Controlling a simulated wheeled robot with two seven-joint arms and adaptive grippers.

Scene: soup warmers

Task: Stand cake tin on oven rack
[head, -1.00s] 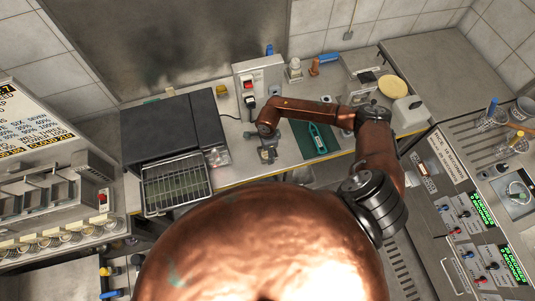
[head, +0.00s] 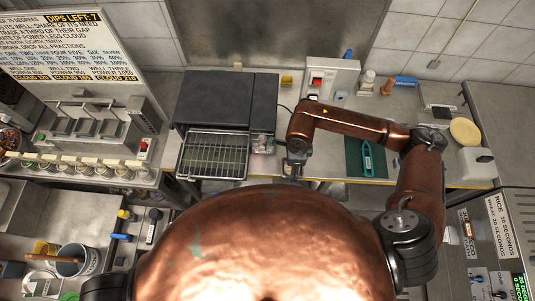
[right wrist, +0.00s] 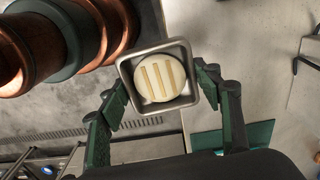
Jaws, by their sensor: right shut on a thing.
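The cake tin (right wrist: 168,106) is a square grey metal tin with a round, pale, striped piece (right wrist: 158,77) in it. In the right wrist view the green fingers of my right gripper (right wrist: 159,86) are shut on it, one at each side. In the head view my right gripper (head: 293,167) is near the counter's front edge, right of the oven; the tin is not clear there. The oven rack (head: 213,157) is a wire grid standing out in front of the dark oven (head: 225,100), with nothing on it. My left gripper is out of view.
A green mat with a teal tool (head: 367,158) lies right of my gripper. A control box (head: 330,80) and small bottles stand behind. A grey machine with a row of cups (head: 75,165) stands at the left. A bin (head: 70,262) is at lower left.

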